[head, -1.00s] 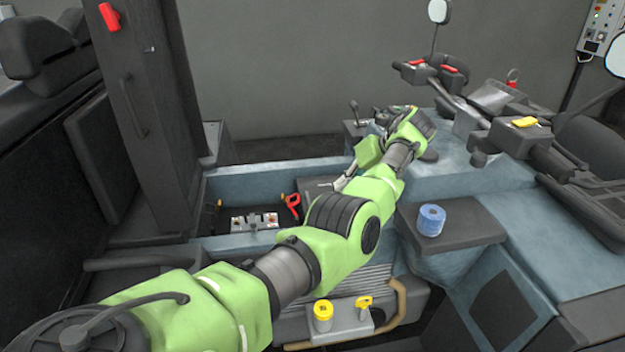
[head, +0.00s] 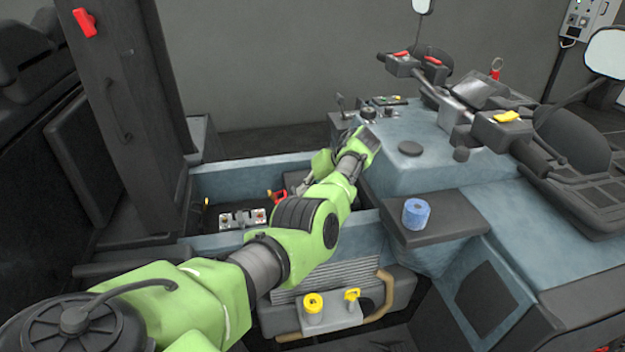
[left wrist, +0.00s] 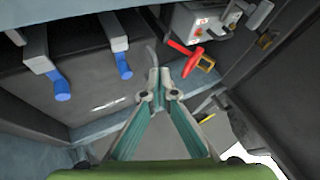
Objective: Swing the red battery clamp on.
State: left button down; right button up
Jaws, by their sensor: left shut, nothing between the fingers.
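The red battery clamp (head: 278,196) stands up at the right of the battery in the open bay, partly hidden behind my left arm in the head view. In the left wrist view the clamp (left wrist: 184,52) lies beyond and right of my fingertips, apart from them. The battery's light top with its terminals (head: 242,218) shows left of the clamp; the battery (left wrist: 200,22) is at the top right of the wrist view. My left gripper (left wrist: 158,78) is shut and empty; in the head view it (head: 304,185) is partly hidden by my arm. My right gripper is not in view.
The bay's blue wall (head: 240,241) runs in front of the battery. Yellow-topped fittings (head: 313,303) are below. Two blue-tipped levers (left wrist: 62,88) show left of my fingers.

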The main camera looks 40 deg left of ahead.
aim_at(283, 199)
pick_arm(q)
jog(key=shift+s+a+r+p, duration=0.2)
jog(key=shift+s+a+p, duration=0.25)
jog(key=shift+s+p, duration=0.1)
jog(key=shift+s+a, duration=0.35)
jog(key=shift+s, duration=0.05)
